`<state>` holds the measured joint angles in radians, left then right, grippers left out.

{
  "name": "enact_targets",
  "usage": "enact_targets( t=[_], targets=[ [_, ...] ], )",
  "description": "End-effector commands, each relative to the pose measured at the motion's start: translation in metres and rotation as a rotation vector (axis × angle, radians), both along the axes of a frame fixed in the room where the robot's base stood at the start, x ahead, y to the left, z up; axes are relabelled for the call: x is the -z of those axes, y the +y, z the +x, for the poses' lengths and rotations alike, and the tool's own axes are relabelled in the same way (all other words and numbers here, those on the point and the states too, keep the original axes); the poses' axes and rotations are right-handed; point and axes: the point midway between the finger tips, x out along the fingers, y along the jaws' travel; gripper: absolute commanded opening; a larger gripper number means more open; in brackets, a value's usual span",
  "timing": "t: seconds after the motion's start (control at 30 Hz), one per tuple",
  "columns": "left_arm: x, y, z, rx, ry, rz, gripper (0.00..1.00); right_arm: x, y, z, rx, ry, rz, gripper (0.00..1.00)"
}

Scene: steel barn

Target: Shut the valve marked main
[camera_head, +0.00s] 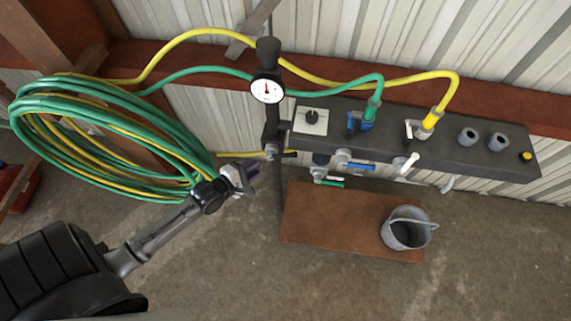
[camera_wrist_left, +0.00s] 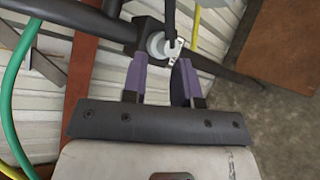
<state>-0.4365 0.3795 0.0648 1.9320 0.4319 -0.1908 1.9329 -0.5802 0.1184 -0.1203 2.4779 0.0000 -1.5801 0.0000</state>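Several lever valves sit on and under a dark manifold bar (camera_head: 460,155). One with a dark lever is on the upright pipe (camera_head: 272,152). Below the bar are a blue lever (camera_head: 355,164), a white lever (camera_head: 409,163) and a green lever (camera_head: 330,182). No marking reading "main" is legible. My left gripper (camera_head: 246,178) is left of the upright pipe, near its valve. In the left wrist view my left gripper (camera_wrist_left: 161,70) is open, its purple fingers apart with nothing between them. A round grey valve fitting (camera_wrist_left: 157,44) lies just beyond the fingertips. My right gripper is out of view.
Coiled green and yellow hoses (camera_head: 100,135) hang at left, close to my left arm. A pressure gauge (camera_head: 267,90) is on the upright pipe. A bucket (camera_head: 405,230) stands on a brown board (camera_head: 330,220) below the bar. Concrete floor in front is clear.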

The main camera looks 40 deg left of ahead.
Motion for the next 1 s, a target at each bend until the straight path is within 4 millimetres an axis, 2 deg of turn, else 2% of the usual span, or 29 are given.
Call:
enact_targets(
  t=[0.03, 0.1, 0.37, 1.0],
  targets=[
    [0.01, 0.002, -0.002, 0.002, 0.002, -0.051, 0.27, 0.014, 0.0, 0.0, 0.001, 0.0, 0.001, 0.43],
    [0.012, 0.002, -0.003, 0.0, 0.005, -0.121, 0.27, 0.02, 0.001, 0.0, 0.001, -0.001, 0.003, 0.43],
    [0.016, 0.002, 0.0, -0.005, 0.014, -0.241, 0.27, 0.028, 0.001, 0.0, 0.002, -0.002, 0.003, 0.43],
    [0.04, -0.011, 0.093, -0.006, 0.015, -0.244, 0.27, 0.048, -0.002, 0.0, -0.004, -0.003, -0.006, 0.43]
  ],
)
